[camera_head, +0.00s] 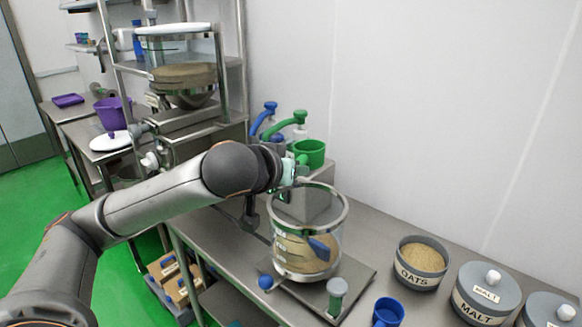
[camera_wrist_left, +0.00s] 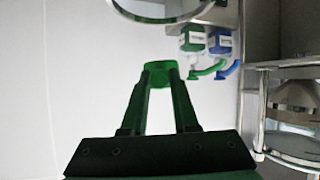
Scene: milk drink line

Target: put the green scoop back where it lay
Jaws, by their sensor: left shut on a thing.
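The green scoop (camera_head: 310,153) is a small green cup held above the back part of the steel table, just behind the rim of the clear vessel. My left gripper (camera_head: 296,172) is shut on it. The left wrist view shows the scoop (camera_wrist_left: 158,68) between the tips of the two dark fingers (camera_wrist_left: 159,80). The scoop's handle is mostly hidden by the gripper. My right gripper is in neither view.
The clear steel-rimmed vessel (camera_head: 336,220) stands on a steel platform (camera_head: 352,277) below the gripper. Blue (camera_head: 269,107) and green (camera_head: 297,118) pump heads stand behind. An oats tub (camera_head: 416,278), malt tub (camera_head: 480,312) and blue cup (camera_head: 388,314) stand at right.

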